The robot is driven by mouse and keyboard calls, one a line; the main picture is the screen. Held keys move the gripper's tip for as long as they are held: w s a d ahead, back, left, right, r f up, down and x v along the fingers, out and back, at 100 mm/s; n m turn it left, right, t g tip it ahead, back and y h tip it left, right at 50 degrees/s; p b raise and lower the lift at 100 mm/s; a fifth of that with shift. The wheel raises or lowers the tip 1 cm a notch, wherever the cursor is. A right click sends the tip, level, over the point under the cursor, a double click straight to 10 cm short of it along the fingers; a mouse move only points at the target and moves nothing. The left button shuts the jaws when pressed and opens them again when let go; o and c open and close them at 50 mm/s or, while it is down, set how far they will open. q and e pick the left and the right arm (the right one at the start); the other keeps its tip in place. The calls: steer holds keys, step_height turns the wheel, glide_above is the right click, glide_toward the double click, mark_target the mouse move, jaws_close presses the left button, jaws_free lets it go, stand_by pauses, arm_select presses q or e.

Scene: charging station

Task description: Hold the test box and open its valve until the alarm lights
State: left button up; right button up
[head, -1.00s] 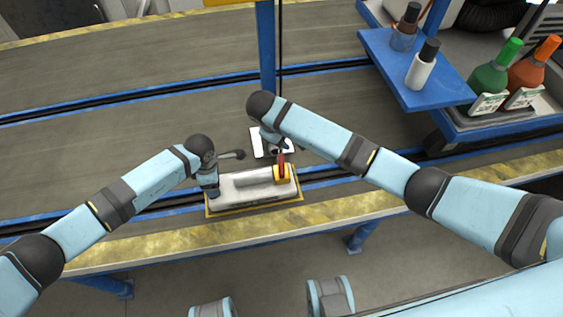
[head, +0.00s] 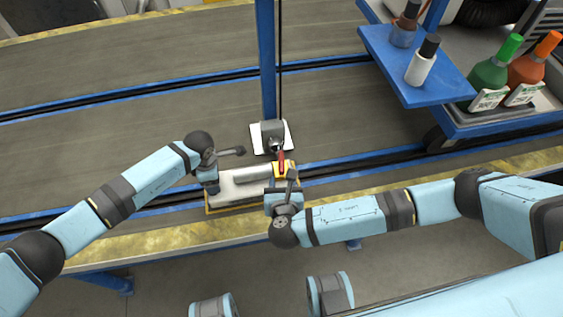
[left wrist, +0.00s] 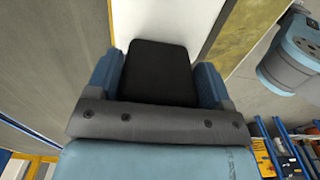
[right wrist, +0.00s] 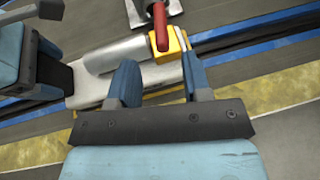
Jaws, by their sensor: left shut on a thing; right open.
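The test box (head: 235,187) is a pale block on a yellow-edged base near the table's front edge, with a grey cylinder along its top. At its right end is a yellow valve block (head: 291,169) with a red handle (head: 282,160); the handle also shows in the right wrist view (right wrist: 160,28). My left gripper (head: 210,186) is shut on a black block (left wrist: 158,70) at the box's left end. My right gripper (right wrist: 162,75) is open at the box's near right side, its fingers empty and below the handle in the right wrist view. No lit alarm is visible.
Behind the box, a grey fixture (head: 271,131) stands on a white plate beside a blue post (head: 266,60). A blue shelf (head: 420,70) with bottles is at the upper right. The conveyor surface (head: 130,125) to the left is clear.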

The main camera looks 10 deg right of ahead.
mark_target(282, 164)
steer(key=x, duration=0.9)
steer(key=shift+w+f, duration=0.15)
steer(key=shift+w, duration=0.15)
steer(key=shift+c, duration=0.3)
jaws_close()
